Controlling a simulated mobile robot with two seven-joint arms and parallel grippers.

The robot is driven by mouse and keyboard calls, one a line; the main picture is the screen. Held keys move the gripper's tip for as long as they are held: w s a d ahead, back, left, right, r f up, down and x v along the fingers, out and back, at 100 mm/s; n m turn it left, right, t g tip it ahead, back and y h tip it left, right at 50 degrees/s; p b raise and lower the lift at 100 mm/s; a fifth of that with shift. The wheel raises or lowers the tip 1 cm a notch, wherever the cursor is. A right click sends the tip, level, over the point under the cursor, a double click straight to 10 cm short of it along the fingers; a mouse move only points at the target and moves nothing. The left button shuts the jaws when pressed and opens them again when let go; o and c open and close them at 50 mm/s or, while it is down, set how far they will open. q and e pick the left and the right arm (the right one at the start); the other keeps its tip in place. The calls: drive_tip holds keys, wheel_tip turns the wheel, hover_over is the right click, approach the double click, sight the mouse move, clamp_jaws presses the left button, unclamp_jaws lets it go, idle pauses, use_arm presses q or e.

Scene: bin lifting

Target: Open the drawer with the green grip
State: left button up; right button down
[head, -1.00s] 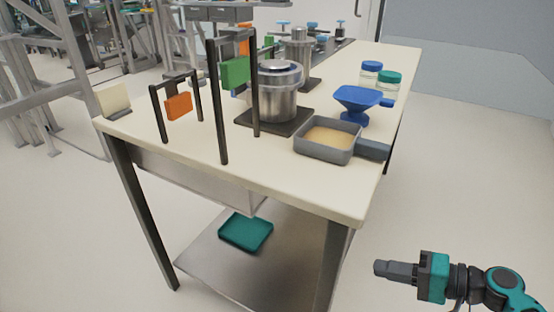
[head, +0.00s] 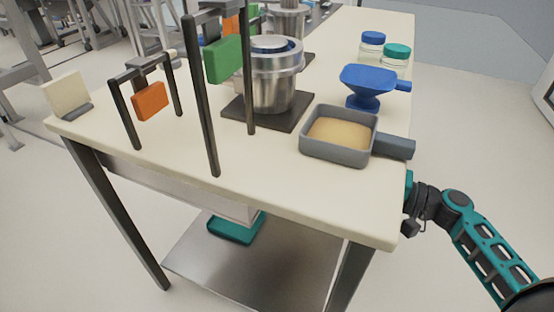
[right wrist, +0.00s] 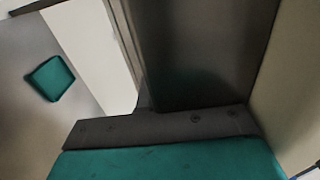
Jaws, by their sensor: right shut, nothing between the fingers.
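Under the near side of the table in the head view there is a grey drawer-like box (head: 170,185). I see no green grip on it from this side. A green block (head: 223,60) hangs in a tall dark stand on the tabletop, with an orange block (head: 151,101) in a lower stand to its left. My right gripper's teal body (head: 408,186) is at the table's right edge, and its fingers are hidden behind the table. In the right wrist view the right gripper (right wrist: 160,126) is shut and empty, beside a dark surface. My left gripper is not in view.
The table (head: 290,205) carries a grey pan (head: 336,153), a blue funnel (head: 366,82), lidded jars (head: 396,60) and a metal pot (head: 277,80). A teal tray (head: 235,229) lies on the lower shelf (head: 255,275). It also shows in the wrist view (right wrist: 50,78).

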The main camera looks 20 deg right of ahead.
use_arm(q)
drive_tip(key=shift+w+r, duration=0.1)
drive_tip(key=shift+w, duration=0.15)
use_arm(e)
drive_tip(key=x, duration=1.6)
